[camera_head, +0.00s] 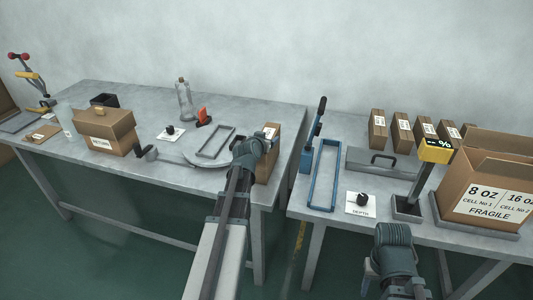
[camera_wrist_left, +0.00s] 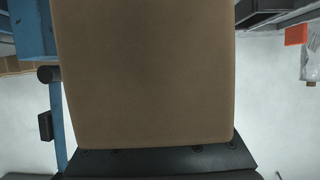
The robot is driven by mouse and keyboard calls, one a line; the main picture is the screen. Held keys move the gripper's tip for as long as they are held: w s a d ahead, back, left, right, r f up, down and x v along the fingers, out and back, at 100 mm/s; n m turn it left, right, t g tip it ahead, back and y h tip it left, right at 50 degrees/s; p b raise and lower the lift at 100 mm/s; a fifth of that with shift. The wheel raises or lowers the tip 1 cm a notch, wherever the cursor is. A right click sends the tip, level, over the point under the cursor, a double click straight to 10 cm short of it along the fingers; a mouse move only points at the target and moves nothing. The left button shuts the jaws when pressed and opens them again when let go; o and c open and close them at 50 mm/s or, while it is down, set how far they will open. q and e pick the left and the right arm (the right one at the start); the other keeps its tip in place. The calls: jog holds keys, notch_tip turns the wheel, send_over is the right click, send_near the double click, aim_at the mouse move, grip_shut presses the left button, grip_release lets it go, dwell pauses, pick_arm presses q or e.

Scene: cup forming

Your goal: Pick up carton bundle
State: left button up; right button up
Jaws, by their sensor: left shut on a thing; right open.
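A brown carton bundle (camera_head: 270,168) with a white label stands upright at the front right corner of the left table, partly hidden behind my left gripper (camera_head: 262,140). The left gripper is shut on it. In the left wrist view the carton's plain brown face (camera_wrist_left: 145,75) fills the middle, with the dark gripper body below it. Whether the carton touches the table is hidden. My right gripper (camera_head: 395,250) is open and empty in front of the right table; its fingertips are hard to see. Several similar cartons (camera_head: 377,132) stand in a row at the back of the right table.
The right table holds a blue frame (camera_head: 323,175), a grey case (camera_head: 381,162), a depth dial (camera_head: 361,202), a yellow display post (camera_head: 434,150) and a large open box (camera_head: 485,200). The left table holds an open box (camera_head: 106,135) and a bottle (camera_head: 185,100). A narrow gap separates the tables.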

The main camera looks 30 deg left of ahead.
pick_arm(q)
grip_shut()
jog(key=shift+r, duration=0.1)
